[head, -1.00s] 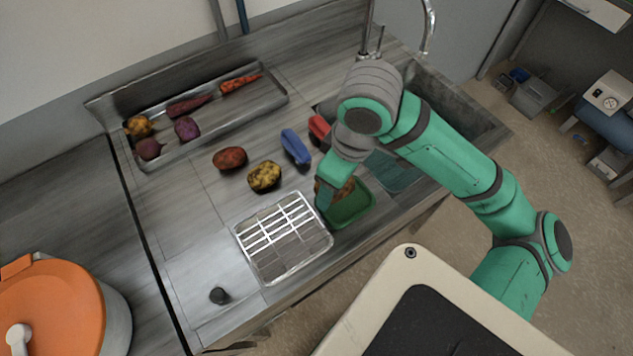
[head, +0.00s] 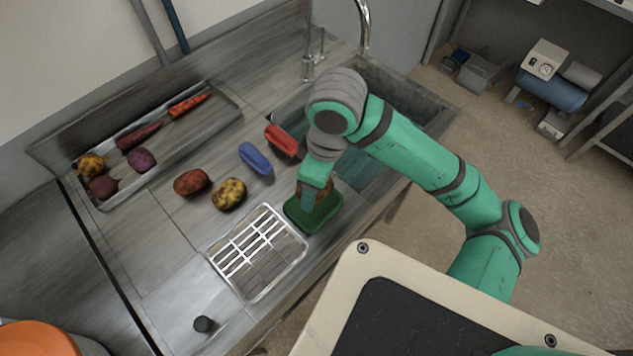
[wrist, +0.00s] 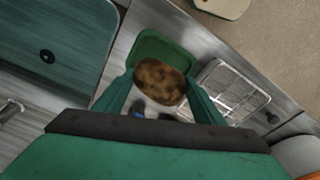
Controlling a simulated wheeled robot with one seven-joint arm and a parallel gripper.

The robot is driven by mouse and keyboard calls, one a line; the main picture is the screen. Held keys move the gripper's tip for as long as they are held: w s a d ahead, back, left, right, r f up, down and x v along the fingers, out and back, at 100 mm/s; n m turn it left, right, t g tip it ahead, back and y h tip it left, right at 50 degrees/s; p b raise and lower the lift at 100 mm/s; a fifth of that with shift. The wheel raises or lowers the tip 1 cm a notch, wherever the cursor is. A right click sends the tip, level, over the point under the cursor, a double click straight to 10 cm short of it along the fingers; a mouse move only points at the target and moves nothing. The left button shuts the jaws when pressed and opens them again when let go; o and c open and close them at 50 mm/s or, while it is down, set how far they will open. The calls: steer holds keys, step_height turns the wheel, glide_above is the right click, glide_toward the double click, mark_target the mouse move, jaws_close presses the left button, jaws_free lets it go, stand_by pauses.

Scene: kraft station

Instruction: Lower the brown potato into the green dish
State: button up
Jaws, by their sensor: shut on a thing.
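The brown potato (wrist: 160,82) is held between the two fingers of my gripper (wrist: 160,95) in the wrist view. In the head view the potato (head: 325,187) shows only in part behind my gripper (head: 314,190). The green dish (head: 328,217) sits on the counter between the sink and the wire rack. My gripper is over the dish's far left part in the head view. In the wrist view the dish (wrist: 150,46) shows beyond the potato. I cannot tell whether the potato touches the dish.
A wire rack tray (head: 244,287) lies left of the dish. A yellow potato (head: 229,194), a red potato (head: 191,182), a blue object (head: 256,158) and a red object (head: 281,140) lie behind. A long tray (head: 222,121) holds several vegetables. The sink (head: 411,97) is behind my arm.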

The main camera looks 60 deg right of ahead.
steer(key=shift+f, duration=0.15)
steer(key=shift+f, duration=0.45)
steer(key=shift+f, duration=1)
stand_by(1.1)
steer(key=shift+w, duration=0.1)
steer(key=o, duration=1.2)
steer(key=shift+r, duration=0.1)
steer(key=r, duration=0.3)
steer(key=s+r, duration=0.1)
steer(key=r, duration=0.6)
steer(key=shift+s+d+r, duration=0.1)
steer(key=shift+s+r, duration=0.15)
